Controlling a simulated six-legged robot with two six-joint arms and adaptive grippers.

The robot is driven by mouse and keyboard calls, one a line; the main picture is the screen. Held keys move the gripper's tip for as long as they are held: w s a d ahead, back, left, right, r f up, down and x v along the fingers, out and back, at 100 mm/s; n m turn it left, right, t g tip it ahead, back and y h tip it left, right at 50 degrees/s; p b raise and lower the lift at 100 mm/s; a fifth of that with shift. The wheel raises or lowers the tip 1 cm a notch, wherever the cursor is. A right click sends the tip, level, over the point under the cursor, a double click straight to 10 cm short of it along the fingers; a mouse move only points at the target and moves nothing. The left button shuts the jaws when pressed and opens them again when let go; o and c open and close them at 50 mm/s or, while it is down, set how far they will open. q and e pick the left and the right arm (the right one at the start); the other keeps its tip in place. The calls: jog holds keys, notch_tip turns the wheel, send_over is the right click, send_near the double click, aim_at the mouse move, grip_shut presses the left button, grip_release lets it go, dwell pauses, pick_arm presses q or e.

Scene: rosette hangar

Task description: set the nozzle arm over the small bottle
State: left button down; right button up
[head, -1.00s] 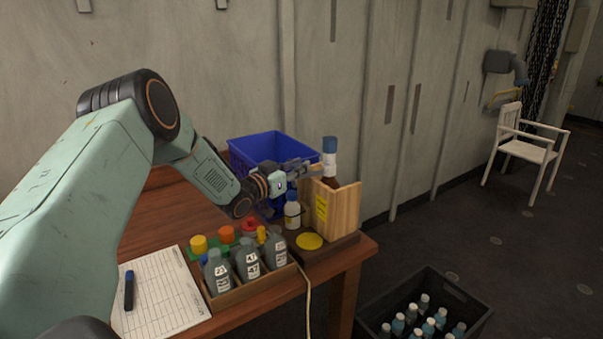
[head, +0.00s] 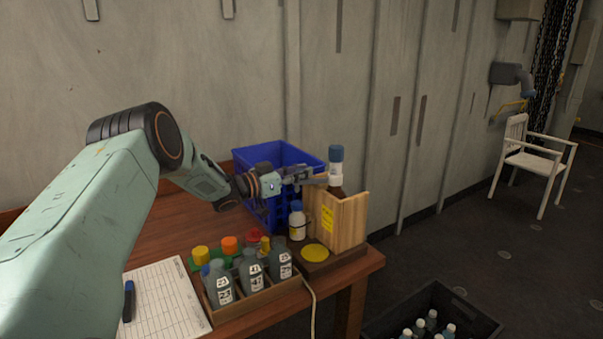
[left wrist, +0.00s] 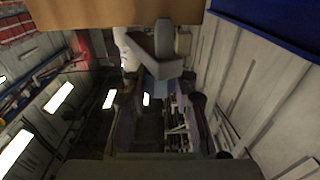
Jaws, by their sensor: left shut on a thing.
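The small bottle (head: 297,226) is white with a blue cap. It stands upright on the table, left of the wooden box (head: 350,221) and near the yellow disc (head: 316,252). My left gripper (head: 314,178) is above the bottle, at the box's upper left edge. It is shut on a grey piece, which I take to be the nozzle arm; the fingers mostly hide it in the head view. A grey arm-like piece (left wrist: 158,62) shows close up in the left wrist view. A taller bottle with a blue cap (head: 336,165) rises from the box. My right gripper is out of view.
A blue crate (head: 250,155) stands behind. In front is a wooden tray (head: 255,297) of grey bottles, beside several coloured caps. A paper sheet (head: 165,300) lies left. A cord hangs at the table's edge. A black crate (head: 470,312) and a white chair (head: 530,160) stand on the floor.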

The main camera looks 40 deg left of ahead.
pick_arm(q)
jog(key=shift+s+a+f, duration=0.1)
jog(key=shift+f, duration=0.05)
jog(key=c, duration=1.4)
grip_release()
jog(key=shift+c, duration=0.2)
jog(key=shift+o, duration=1.4)
jog(key=shift+s+a, duration=0.1)
jog(key=shift+a, duration=0.05)
jog(key=shift+o, duration=0.4)
jog(key=shift+d, duration=0.2)
jog(key=v, duration=1.1)
jog(key=shift+s, duration=0.35)
jog(key=shift+a, duration=0.25)
